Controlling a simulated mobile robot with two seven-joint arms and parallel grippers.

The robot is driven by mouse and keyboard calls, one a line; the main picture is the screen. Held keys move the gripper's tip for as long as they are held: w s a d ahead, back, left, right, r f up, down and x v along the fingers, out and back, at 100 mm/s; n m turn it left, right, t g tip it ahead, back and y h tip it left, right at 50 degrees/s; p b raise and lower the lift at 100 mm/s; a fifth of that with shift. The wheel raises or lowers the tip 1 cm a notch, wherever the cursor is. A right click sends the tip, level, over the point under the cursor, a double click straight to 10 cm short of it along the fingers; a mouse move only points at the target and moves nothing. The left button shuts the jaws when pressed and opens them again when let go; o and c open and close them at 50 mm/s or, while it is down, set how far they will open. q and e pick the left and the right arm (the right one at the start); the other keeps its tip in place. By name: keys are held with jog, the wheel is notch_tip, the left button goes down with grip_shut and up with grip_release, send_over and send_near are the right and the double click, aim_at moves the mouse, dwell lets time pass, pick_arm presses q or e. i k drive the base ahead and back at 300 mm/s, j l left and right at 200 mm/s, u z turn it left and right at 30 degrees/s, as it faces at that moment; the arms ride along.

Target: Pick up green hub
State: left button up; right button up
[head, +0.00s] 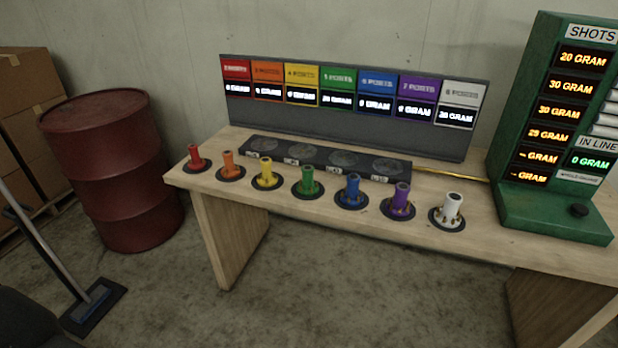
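The green hub (308,181) is a short upright cylinder on a round dark pad, near the front edge of the wooden table (470,243). It stands in a row of similar hubs, between the yellow hub (265,174) on its left and the blue hub (352,190) on its right. Nothing covers it. Neither of my grippers can be made out in the head view.
The row also holds red (195,157), orange (229,166), purple (400,199) and white (451,209) hubs. Behind them lies a dark tray (325,160) and a coloured display board (350,128). A green readout cabinet (517,190) stands right; a red barrel (120,170) stands left.

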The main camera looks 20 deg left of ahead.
aim_at(307, 187)
jog(key=i+l, duration=0.15)
jog(key=i, duration=0.3)
jog(key=i+l+u, duration=0.15)
jog(key=i, duration=0.3)
